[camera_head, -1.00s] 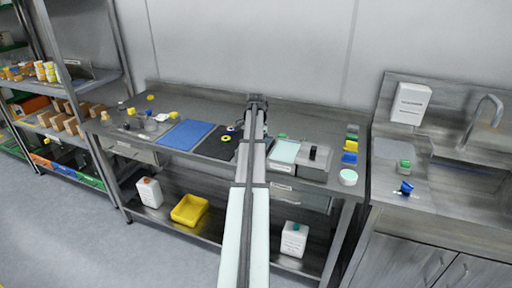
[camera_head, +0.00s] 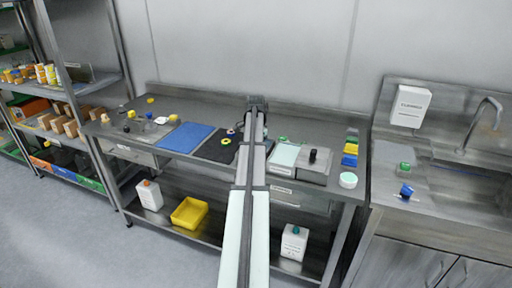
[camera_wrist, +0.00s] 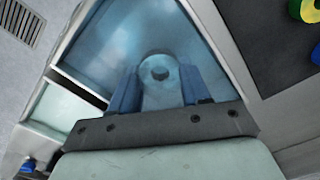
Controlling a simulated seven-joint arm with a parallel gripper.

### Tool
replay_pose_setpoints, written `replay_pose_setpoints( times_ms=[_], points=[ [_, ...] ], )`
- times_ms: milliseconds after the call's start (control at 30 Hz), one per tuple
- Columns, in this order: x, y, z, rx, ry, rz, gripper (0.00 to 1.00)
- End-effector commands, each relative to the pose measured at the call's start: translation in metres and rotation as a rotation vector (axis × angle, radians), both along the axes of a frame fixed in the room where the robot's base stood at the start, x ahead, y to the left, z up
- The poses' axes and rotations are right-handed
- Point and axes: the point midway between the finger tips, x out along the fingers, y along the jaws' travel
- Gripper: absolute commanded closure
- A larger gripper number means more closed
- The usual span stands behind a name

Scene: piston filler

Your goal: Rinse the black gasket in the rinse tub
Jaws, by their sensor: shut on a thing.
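My gripper (camera_wrist: 157,88) reaches down into a steel-walled tub with bluish, hazy contents (camera_wrist: 105,50), which I take for the rinse tub. Its two blue fingers stand on either side of a pale, see-through rounded shape. A small dark piece (camera_wrist: 160,74), which looks like the black gasket, shows between the fingertips, and the gripper is shut on it. Its outline is blurred, and I cannot tell how deep it sits. In the head view my arm hides the tub and the fingertips.
A pale green-topped tub (camera_head: 284,155) and a grey box with a black knob (camera_head: 313,168) stand right of my arm. A black mat (camera_head: 213,149) with coloured rings and a blue mat (camera_head: 183,137) lie left. A steel sink (camera_head: 475,180) is at far right.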

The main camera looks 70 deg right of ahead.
Motion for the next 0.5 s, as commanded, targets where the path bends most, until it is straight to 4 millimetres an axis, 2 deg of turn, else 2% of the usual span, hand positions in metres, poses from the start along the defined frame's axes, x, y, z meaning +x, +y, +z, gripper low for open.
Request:
replay_pose_setpoints(
  times_ms=[200, 500],
  points=[
    [0.0000, 0.0000, -0.0081, 0.000, 0.000, 0.000, 0.82],
    [0.0000, -0.0001, -0.0091, -0.001, -0.001, 0.000, 0.82]
  ],
)
